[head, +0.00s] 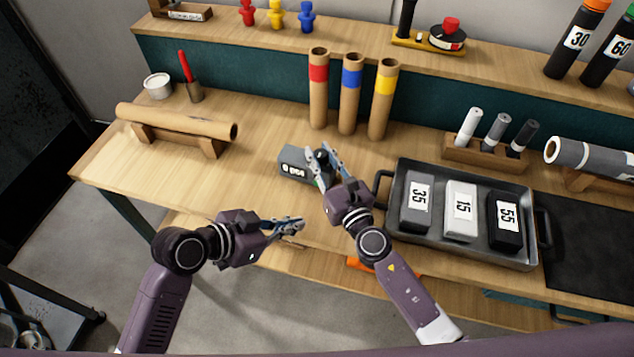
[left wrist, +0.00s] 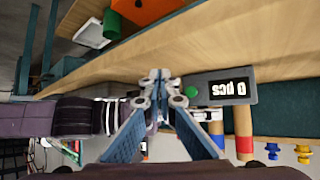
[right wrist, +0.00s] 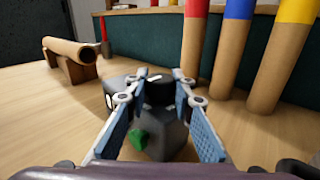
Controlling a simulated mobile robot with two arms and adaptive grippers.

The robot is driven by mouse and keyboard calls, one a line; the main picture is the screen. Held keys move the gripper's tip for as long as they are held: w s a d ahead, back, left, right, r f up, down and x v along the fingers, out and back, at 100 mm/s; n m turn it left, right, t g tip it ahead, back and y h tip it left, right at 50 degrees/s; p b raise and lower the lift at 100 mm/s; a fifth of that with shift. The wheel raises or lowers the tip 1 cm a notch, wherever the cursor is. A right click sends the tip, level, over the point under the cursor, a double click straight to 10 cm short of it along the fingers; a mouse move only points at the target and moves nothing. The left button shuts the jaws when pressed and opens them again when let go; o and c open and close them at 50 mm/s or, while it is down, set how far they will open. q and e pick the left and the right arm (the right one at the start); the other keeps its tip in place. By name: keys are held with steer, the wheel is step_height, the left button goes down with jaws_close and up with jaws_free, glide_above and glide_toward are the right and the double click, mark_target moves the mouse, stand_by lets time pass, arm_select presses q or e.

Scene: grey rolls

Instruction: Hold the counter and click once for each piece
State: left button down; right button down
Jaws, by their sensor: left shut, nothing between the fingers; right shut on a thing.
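A green button (left wrist: 191,92) shows on the counter in the left wrist view. My left gripper (head: 300,225) is shut and empty, below and in front of the counter near the bench's front edge, apart from it.
A metal tray (head: 393,190) at right holds blocks marked 35, 15 and 55. Three cardboard tubes (head: 350,95) with red, blue and yellow bands stand behind the counter. A brown roll (head: 175,120) lies on a wooden stand at left.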

arm_select(q)
steer(key=shift+w+d, duration=0.55)
steer(key=shift+w, duration=0.7)
steer(key=shift+w+d, duration=0.6)
steer(key=shift+w, duration=0.7)
steer(key=shift+w+d, duration=0.55)
steer(key=shift+w, duration=0.7)
steer(key=shift+w, duration=0.1)
steer(key=shift+w+d, duration=0.2)
steer(key=shift+w, duration=0.05)
steer(key=shift+w+d, duration=0.2)
steer(key=shift+w, duration=0.25)
steer(key=shift+s, duration=0.1)
steer(key=shift+s+a, duration=0.35)
steer(key=shift+s, duration=0.4)
steer(key=shift+s+a, duration=0.35)
steer(key=shift+s, duration=0.4)
steer(key=shift+s+a, duration=0.35)
steer(key=shift+s, duration=0.45)
steer(key=shift+s+a, duration=0.35)
steer(key=shift+s, duration=0.4)
